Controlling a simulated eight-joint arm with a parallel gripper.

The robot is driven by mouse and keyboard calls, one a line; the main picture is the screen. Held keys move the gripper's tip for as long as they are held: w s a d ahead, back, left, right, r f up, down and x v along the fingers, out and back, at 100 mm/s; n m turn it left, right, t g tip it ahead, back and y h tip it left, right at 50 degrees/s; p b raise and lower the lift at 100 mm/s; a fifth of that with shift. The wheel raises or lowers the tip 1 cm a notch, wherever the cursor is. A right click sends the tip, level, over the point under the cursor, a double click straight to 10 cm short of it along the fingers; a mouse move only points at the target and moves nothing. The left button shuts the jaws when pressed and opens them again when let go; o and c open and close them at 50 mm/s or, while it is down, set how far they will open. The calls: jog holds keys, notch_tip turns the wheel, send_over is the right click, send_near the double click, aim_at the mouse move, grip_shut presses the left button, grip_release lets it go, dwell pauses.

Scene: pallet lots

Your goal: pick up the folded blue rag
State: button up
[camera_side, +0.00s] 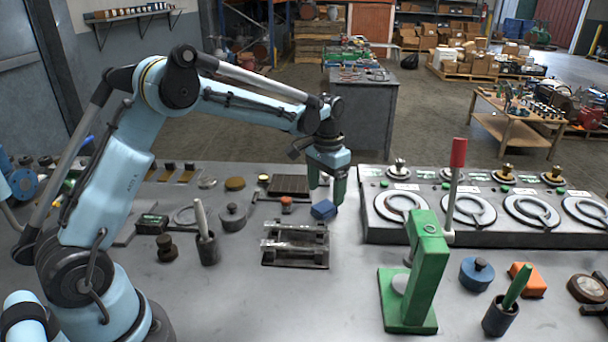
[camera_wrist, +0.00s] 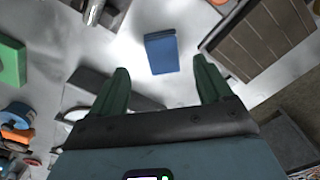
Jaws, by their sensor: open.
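The folded blue rag (camera_side: 323,209) lies on the grey metal table, just below my gripper in the side view. In the wrist view the rag (camera_wrist: 162,52) shows as a small blue block, ahead of and between my fingers, and apart from them. My gripper (camera_side: 327,195) points down above the table, next to the rag. In the wrist view my gripper's two green fingers (camera_wrist: 161,78) are spread wide with nothing between them.
A dark slatted plate (camera_side: 289,185) and a small orange piece (camera_side: 287,201) lie left of the rag. A metal rail fixture (camera_side: 295,245) stands in front. A grey panel with round dials (camera_side: 480,238) stands right, and a green stand (camera_side: 420,275) front right.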

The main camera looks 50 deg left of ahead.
aim_at(324, 205)
jog(key=f, duration=0.5)
jog(key=shift+w+a, duration=0.1)
jog(key=shift+a, duration=0.1)
jog(key=shift+c, duration=0.2)
jog(key=c, duration=1.2)
jog(key=shift+r, duration=0.1)
notch_tip(324, 205, up, 4)
jog(key=shift+r, duration=0.1)
jog(key=s+d+r, duration=0.1)
jog(key=d+r, duration=0.1)
jog(key=d, duration=0.1)
jog(key=s+d+r, duration=0.2)
jog(key=d, duration=0.2)
jog(key=s+d+r, duration=0.1)
jog(key=d+r, duration=0.1)
jog(key=d, duration=0.1)
jog(key=shift+s+d+r, duration=0.35)
